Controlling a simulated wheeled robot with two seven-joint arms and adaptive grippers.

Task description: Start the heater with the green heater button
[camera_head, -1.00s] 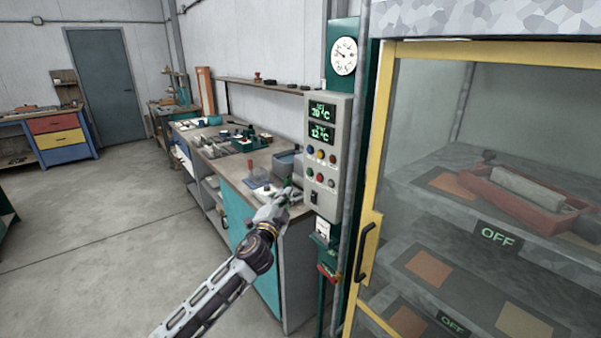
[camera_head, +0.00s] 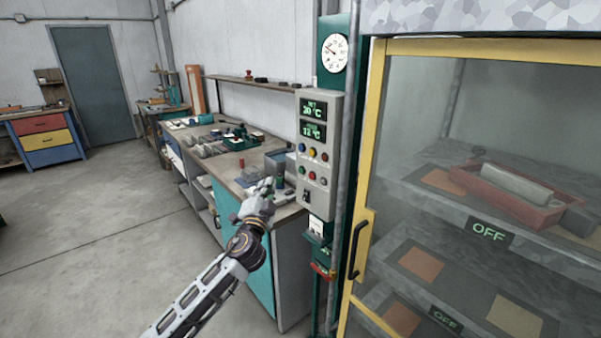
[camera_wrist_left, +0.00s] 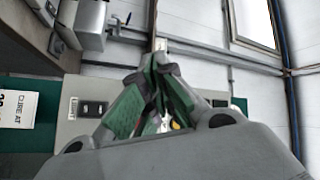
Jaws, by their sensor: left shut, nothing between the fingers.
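The grey control panel (camera_head: 318,155) hangs on a post left of the glass-doored cabinet. Its displays read about 20 °C and 12 °C. Below them are blue, yellow and red buttons, then a lower row with the small green button (camera_head: 302,170) at its left end. My left gripper (camera_head: 268,184) is shut and empty, left of the panel's lower part and apart from it in the head view. In the left wrist view its green fingers meet in front of the panel (camera_wrist_left: 75,128) and hide most of the buttons. My right gripper is not in view.
The yellow-framed cabinet (camera_head: 368,150) stands at the right, with a red tray (camera_head: 510,205) inside and signs reading OFF (camera_head: 488,232). A workbench (camera_head: 240,170) with tools and boxes lies behind my left gripper. The floor at the left is clear.

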